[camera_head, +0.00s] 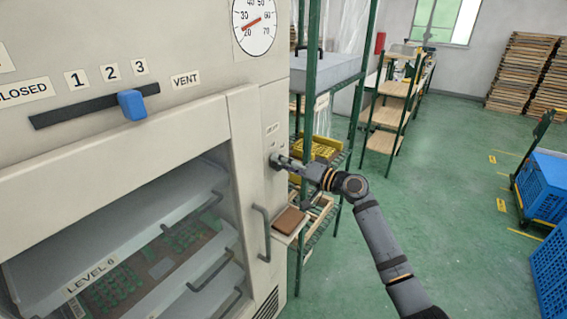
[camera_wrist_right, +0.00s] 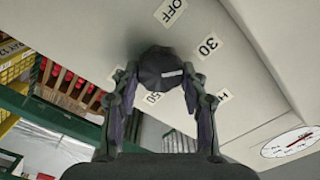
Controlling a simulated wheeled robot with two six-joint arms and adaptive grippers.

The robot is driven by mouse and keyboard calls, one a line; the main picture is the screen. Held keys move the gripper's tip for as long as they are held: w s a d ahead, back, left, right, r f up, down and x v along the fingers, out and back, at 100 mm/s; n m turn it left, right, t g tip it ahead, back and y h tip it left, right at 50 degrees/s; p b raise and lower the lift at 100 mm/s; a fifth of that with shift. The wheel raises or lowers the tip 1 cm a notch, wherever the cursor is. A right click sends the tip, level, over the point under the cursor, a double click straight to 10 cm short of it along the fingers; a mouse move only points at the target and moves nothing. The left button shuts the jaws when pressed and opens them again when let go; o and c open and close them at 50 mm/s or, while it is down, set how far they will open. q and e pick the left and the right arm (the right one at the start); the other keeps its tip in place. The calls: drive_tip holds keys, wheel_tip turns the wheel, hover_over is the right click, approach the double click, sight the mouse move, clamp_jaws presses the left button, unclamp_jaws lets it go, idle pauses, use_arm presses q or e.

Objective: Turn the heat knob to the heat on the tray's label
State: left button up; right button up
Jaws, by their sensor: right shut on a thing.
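The heat knob (camera_wrist_right: 160,68) is dark, on the pale cabinet front, with a white mark on its face. In the right wrist view the mark points right, roughly between 30 (camera_wrist_right: 208,45) and a tilted, hard-to-read label (camera_wrist_right: 224,95). OFF (camera_wrist_right: 170,10) and 50 (camera_wrist_right: 152,98) are also around it. My right gripper (camera_wrist_right: 160,84) is shut on the knob, one finger on each side; the right gripper (camera_head: 279,161) reaches the cabinet's right side in the head view. My left gripper is out of view.
A blue slider (camera_head: 132,104) sits near 3 on the vent scale. A round gauge (camera_head: 254,24) has a red needle near 20. The door handle (camera_head: 262,234) is below my right gripper. A green rack (camera_head: 311,100) stands close on the right; open floor lies beyond.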

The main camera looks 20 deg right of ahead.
drive_tip(key=m+p, duration=0.1)
drive_tip(key=m, duration=0.2)
drive_tip(key=m+p, duration=0.1)
drive_tip(key=m, duration=0.3)
drive_tip(key=m+p, duration=0.2)
drive_tip(key=m, duration=0.1)
drive_tip(key=shift+d+f, duration=0.1)
drive_tip(key=shift+f, duration=0.15)
drive_tip(key=shift+f+m, duration=0.1)
drive_tip(key=shift+m, duration=0.3)
drive_tip(key=o, duration=1.1)
drive_tip(key=shift+o, duration=0.2)
drive_tip(key=v, duration=1.2)
